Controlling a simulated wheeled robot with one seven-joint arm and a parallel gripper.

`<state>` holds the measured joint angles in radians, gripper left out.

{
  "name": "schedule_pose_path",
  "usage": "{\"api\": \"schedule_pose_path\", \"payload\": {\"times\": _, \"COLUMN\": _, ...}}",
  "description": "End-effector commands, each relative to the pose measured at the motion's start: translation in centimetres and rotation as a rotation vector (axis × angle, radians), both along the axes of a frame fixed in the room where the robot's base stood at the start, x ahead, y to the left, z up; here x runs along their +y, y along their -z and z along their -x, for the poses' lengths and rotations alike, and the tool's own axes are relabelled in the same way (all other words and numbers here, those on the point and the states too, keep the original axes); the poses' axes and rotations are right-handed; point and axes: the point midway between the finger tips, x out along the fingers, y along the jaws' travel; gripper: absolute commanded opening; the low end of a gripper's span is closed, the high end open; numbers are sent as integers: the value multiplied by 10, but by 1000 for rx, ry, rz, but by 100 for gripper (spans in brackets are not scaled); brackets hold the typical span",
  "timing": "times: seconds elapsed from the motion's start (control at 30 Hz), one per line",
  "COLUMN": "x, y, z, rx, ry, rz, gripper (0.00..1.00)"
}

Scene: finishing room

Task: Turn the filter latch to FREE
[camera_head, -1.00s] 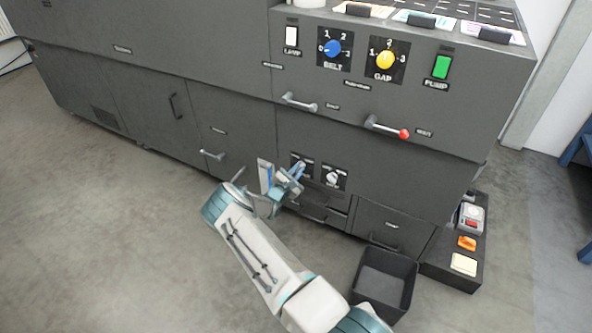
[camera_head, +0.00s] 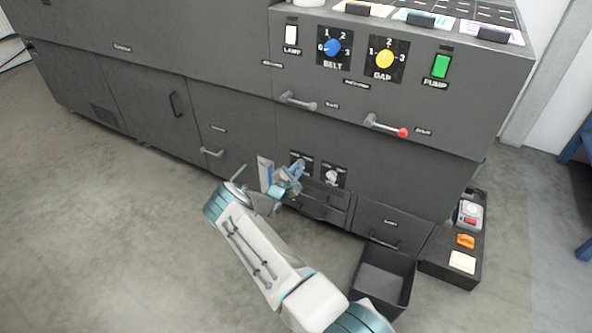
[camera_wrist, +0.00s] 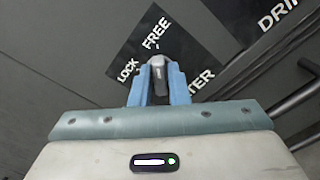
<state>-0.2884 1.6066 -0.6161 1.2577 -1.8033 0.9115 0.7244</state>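The filter latch (camera_wrist: 158,64) is a small grey handle on a black plate (camera_wrist: 137,42) lettered LOCK, FREE and FILTER. In the wrist view LOCK is left of the handle and FREE is just above it. My gripper (camera_wrist: 159,72) has its two blue fingers on either side of the handle, with no clear gap, so it looks shut on it. The handle's upper end points roughly up toward FREE in that view; its lower part is hidden between the fingers. In the head view my gripper (camera_head: 298,168) covers much of the filter plate (camera_head: 297,158).
The drain knob (camera_head: 332,176) sits on its plate just right of the filter plate. Drawer and door handles (camera_head: 212,153) stick out of the dark cabinet nearby. A black open bin (camera_head: 383,280) stands on the floor at right. The floor at left is clear.

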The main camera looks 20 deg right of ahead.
Motion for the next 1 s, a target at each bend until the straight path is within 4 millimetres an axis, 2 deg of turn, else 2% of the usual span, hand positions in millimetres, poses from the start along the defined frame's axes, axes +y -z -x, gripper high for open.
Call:
{"api": "schedule_pose_path", "payload": {"times": 0.03, "x": -4, "y": -1, "z": 1, "rx": 1, "ry": 6, "rz": 2, "gripper": 29}}
{"api": "schedule_pose_path", "payload": {"times": 0.07, "x": -3, "y": -1, "z": 1, "rx": 1, "ry": 4, "rz": 2, "gripper": 35}}
{"api": "schedule_pose_path", "payload": {"times": 0.47, "x": 13, "y": -1, "z": 4, "rx": 3, "ry": -9, "rz": 1, "gripper": 35}}
{"api": "schedule_pose_path", "payload": {"times": 1.0, "x": 96, "y": -1, "z": 73, "rx": 4, "ry": -5, "rz": 0, "gripper": 35}}
